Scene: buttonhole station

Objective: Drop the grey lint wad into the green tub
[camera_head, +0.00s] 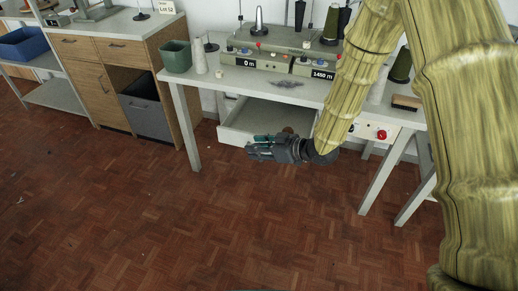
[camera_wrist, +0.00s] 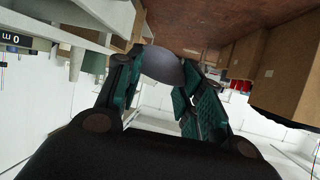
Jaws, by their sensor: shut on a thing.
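The green tub (camera_head: 176,57) stands upright at the left end of the worktable; a small green shape in the wrist view (camera_wrist: 94,62) looks like it. My gripper (camera_head: 252,150) is in front of the open drawer, below the tabletop and to the right of the tub, pointing left. In the wrist view its fingers (camera_wrist: 160,85) are shut on a smooth-looking, rounded grey thing, which looks like the grey lint wad (camera_wrist: 163,65). In the head view the held wad cannot be made out. The inside of the tub is hidden.
An open drawer (camera_head: 235,134) juts from the worktable (camera_head: 225,82). A white cone (camera_head: 201,56) stands right of the tub, near machines with displays (camera_head: 250,62). A flat grey patch (camera_head: 286,83) lies on the tabletop. A wooden cabinet (camera_head: 165,95) stands left.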

